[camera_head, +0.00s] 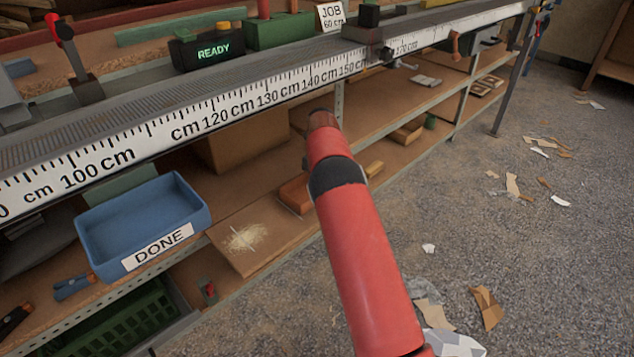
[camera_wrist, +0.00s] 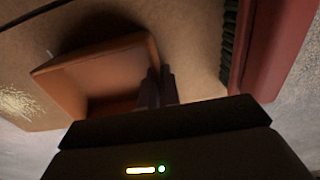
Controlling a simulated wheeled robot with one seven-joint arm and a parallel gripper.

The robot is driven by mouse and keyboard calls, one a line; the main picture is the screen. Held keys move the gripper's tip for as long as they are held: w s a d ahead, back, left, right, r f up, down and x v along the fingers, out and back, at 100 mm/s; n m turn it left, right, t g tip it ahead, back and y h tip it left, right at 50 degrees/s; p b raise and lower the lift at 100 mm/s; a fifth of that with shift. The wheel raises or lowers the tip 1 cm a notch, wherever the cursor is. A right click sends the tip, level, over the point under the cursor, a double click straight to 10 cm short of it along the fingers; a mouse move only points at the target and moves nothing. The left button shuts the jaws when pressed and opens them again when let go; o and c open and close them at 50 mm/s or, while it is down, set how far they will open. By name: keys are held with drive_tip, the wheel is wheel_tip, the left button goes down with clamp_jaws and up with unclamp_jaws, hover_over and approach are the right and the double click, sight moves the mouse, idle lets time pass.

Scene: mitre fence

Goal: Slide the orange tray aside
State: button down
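The orange tray (camera_head: 294,194) sits on the lower shelf under the bench, partly hidden behind my red arm in the head view. In the wrist view the orange tray (camera_wrist: 62,82) shows its open inside, in shadow, left of the fingers. My gripper (camera_wrist: 159,72) has its two dark fingers close together at the tray's right wall, one on the inner side and one on the outer side. It looks shut on that wall. In the head view the fingers are hidden behind my arm.
A blue tray (camera_head: 140,222) labelled DONE stands to the left on the shelf. Pale sawdust (camera_head: 243,238) lies on a board (camera_head: 262,255) between it and the orange tray. The ruled bench edge (camera_head: 200,127) runs above the shelf. Scraps litter the floor at right.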

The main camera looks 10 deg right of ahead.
drive_tip(key=shift+w+d, duration=0.5)
drive_tip(key=shift+d, duration=0.2)
drive_tip(key=shift+w+d, duration=0.5)
drive_tip(key=shift+d, duration=0.2)
unclamp_jaws()
drive_tip(key=shift+r, duration=0.1)
wheel_tip(320, 180, up, 7)
idle(1.2)
